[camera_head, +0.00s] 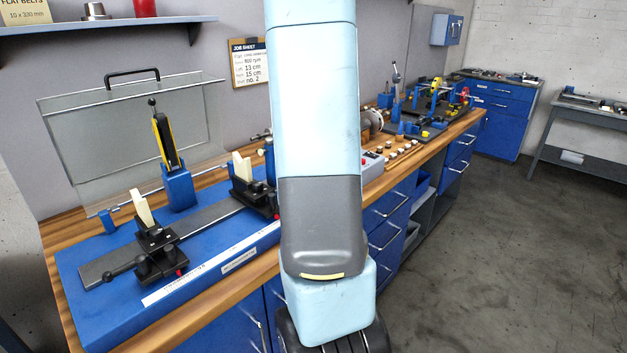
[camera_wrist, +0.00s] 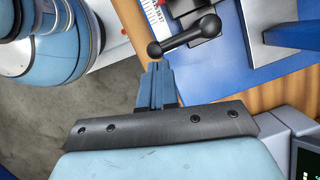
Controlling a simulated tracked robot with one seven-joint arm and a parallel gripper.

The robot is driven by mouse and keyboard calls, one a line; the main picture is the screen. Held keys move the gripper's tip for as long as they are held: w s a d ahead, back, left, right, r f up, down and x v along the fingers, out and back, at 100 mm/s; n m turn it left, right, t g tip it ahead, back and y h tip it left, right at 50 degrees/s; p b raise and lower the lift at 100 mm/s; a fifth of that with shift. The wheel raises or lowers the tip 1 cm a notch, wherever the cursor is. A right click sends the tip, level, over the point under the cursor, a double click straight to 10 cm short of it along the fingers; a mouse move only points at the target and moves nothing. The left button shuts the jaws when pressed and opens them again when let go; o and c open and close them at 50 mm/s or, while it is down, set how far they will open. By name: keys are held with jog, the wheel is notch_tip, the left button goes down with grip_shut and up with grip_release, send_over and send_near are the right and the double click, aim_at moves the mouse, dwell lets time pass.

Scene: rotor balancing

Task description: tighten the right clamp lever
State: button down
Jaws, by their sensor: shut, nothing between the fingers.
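The right clamp lever (camera_wrist: 185,38) is a black bar with a ball knob at its left end, in the wrist view. It runs up and right to a thicker hub on a black clamp block over the blue base. My gripper (camera_wrist: 157,66) is shut and empty, its blue fingers together. Its tips appear just below the ball knob; I cannot tell whether they touch it. In the head view the right support (camera_head: 250,186) stands on the blue balancing base (camera_head: 105,301); my arm hides its right side, the lever and my gripper.
The left support (camera_head: 157,250) has its own lever pointing left. A yellow-and-black device stands in a blue holder (camera_head: 178,186) behind the rail. A clear guard (camera_head: 125,135) stands at the back. A grey box (camera_wrist: 303,145) is close to my gripper's right. The floor at right is clear.

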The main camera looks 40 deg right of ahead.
jog(key=v, duration=0.9)
jog(key=shift+d+r, duration=0.2)
jog(key=shift+w+a, duration=0.15)
jog(key=s+a+r+n+t+h, duration=0.1)
jog(key=a+r+n, duration=0.2)
jog(key=a+n, duration=0.35)
jog(key=s+a+r+n+t+h, duration=0.1)
jog(key=s+a+r+n, duration=0.15)
jog(key=a, duration=0.75)
jog(key=s+a+r+n+t+h, duration=0.1)
jog(key=s+a+r+n+t, duration=0.1)
jog(key=s+a+n, duration=0.6)
jog(key=a+n+t, duration=0.1)
jog(key=a+n, duration=0.2)
jog(key=a, duration=0.1)
jog(key=shift+s+a, duration=0.2)
jog(key=shift+a, duration=0.15)
